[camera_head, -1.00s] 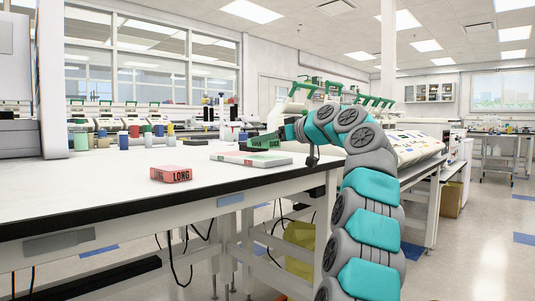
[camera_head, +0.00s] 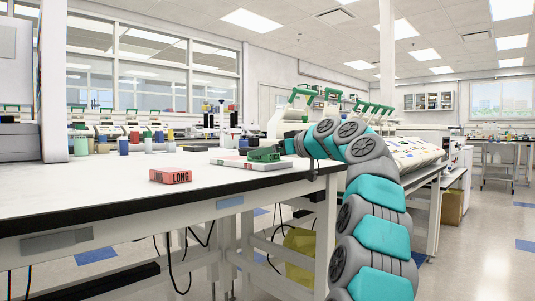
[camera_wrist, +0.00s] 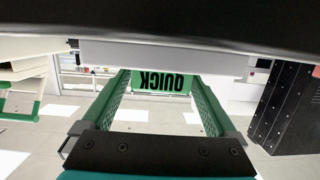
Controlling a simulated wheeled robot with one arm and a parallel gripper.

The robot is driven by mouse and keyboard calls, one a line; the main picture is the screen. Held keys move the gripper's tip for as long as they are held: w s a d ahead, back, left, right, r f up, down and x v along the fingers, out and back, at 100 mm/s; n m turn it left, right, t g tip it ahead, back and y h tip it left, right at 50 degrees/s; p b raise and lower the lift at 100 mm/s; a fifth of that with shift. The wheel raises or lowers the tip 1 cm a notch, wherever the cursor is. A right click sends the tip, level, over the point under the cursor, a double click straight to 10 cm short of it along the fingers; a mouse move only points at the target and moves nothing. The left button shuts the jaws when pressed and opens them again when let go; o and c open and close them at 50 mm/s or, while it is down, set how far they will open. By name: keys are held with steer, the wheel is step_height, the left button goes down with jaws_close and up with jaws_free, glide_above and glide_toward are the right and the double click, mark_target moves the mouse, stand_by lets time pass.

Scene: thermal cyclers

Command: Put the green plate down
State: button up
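The green plate (camera_head: 263,155), a small block lettered QUICK, is at the end of my arm, over the flat white and green pad (camera_head: 252,165) on the bench. In the wrist view the green plate (camera_wrist: 160,82) sits between the tips of my gripper's two green fingers (camera_wrist: 160,88), its lettering upside down. My gripper (camera_head: 283,149) appears shut on it. The plate looks very low over the pad; I cannot tell whether it touches. A red block lettered LONG (camera_head: 170,176) lies on the bench to the left, apart from the pad.
The white bench top (camera_head: 100,190) is clear around the red block and toward its front edge. Several coloured bottles (camera_head: 146,141) stand at the back left. A large grey machine (camera_head: 20,90) stands at the far left. A yellow bin (camera_head: 300,250) is under the bench.

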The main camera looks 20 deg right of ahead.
steer(key=shift+o, duration=0.2)
steer(key=shift+r, duration=0.15)
steer(key=shift+s+r, duration=0.1)
steer(key=shift+s, duration=0.05)
steer(key=v, duration=1.1)
steer(key=shift+s, duration=0.35)
steer(key=shift+d, duration=0.15)
